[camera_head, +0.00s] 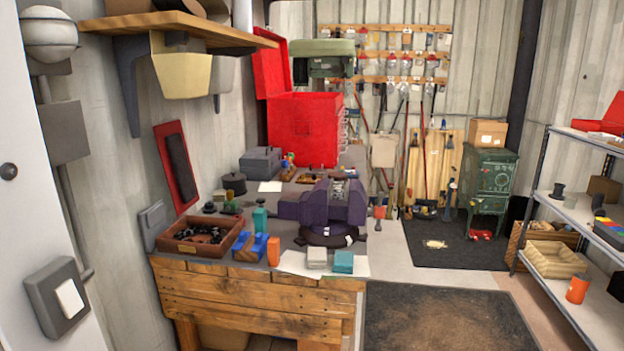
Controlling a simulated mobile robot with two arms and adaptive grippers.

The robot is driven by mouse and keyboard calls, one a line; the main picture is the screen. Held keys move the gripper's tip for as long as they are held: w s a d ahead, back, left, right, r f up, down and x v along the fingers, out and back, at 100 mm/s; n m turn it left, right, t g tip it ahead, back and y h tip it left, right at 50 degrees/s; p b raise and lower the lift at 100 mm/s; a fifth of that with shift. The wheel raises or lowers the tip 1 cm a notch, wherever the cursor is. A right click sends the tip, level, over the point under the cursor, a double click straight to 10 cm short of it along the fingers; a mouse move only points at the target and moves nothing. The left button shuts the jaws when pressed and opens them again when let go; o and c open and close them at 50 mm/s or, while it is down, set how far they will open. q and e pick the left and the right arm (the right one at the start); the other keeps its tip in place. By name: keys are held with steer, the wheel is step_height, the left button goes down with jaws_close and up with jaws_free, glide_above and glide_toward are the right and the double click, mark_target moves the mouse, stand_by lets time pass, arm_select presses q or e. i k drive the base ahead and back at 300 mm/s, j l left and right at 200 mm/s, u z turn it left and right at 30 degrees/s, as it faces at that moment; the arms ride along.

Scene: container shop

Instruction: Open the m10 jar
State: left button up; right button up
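I cannot pick out a jar marked m10, as no label is readable at this size. Possible containers on the workbench (255,290) are a small orange container (273,251) at its front, a teal bottle-like item (260,217) behind it, and a dark round pot (234,184) farther back. An orange cylinder (577,289) stands on the lower right shelf. Whether any of these is the m10 jar, or has a lid, I cannot tell. Neither of my grippers is in view.
On the bench are a purple vise (335,205), a brown wooden tray (192,252) of dark parts, a blue block (250,246), a grey box (262,162) and an open red tool chest (308,130). A metal shelf (560,222) stands right. The floor mat (445,318) is clear.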

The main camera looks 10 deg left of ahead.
mark_target(338, 190)
steer(key=j, duration=0.25)
steer(key=i+j, duration=0.15)
steer(key=j, duration=0.15)
steer(key=i+l+z, duration=0.5)
steer(key=l, duration=0.2)
steer(key=i+l+z, duration=0.45)
steer(key=i, duration=0.25)
steer(key=i+l+u, duration=0.15)
steer(key=i, duration=0.4)
steer(key=i+l+u, duration=0.15)
steer(key=i, duration=0.35)
